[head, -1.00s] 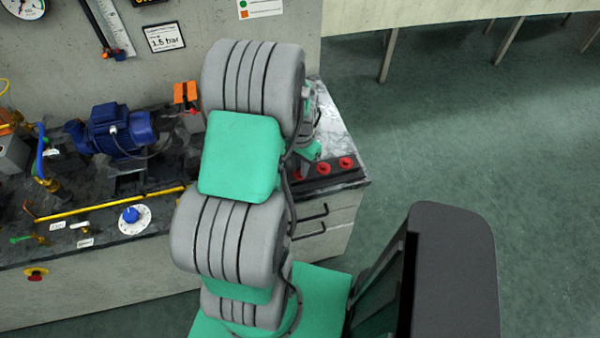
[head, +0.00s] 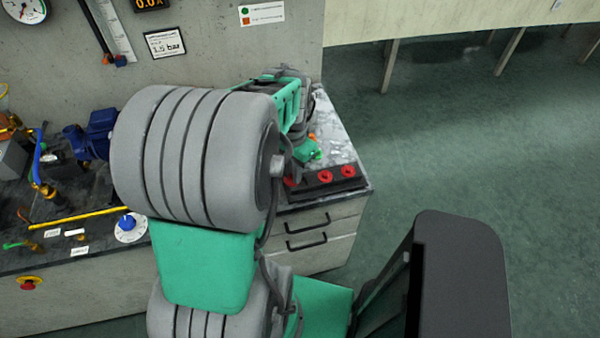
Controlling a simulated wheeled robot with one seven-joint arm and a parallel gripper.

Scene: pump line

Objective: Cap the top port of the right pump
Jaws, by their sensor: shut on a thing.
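A blue pump (head: 92,136) stands on the dark bench at the left. My arm covers its right part, so its top port is hidden. A black rack (head: 318,186) at the bench's right end holds red caps (head: 348,171). My gripper (head: 308,158) is low over the back of this rack, seen small and partly covered by my forearm. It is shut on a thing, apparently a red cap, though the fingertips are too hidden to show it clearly. Another red part (head: 290,182) shows at the rack's left, beside my arm.
A gauge (head: 25,10) and a pressure sign (head: 165,41) are on the wall behind. The floor to the right is clear.

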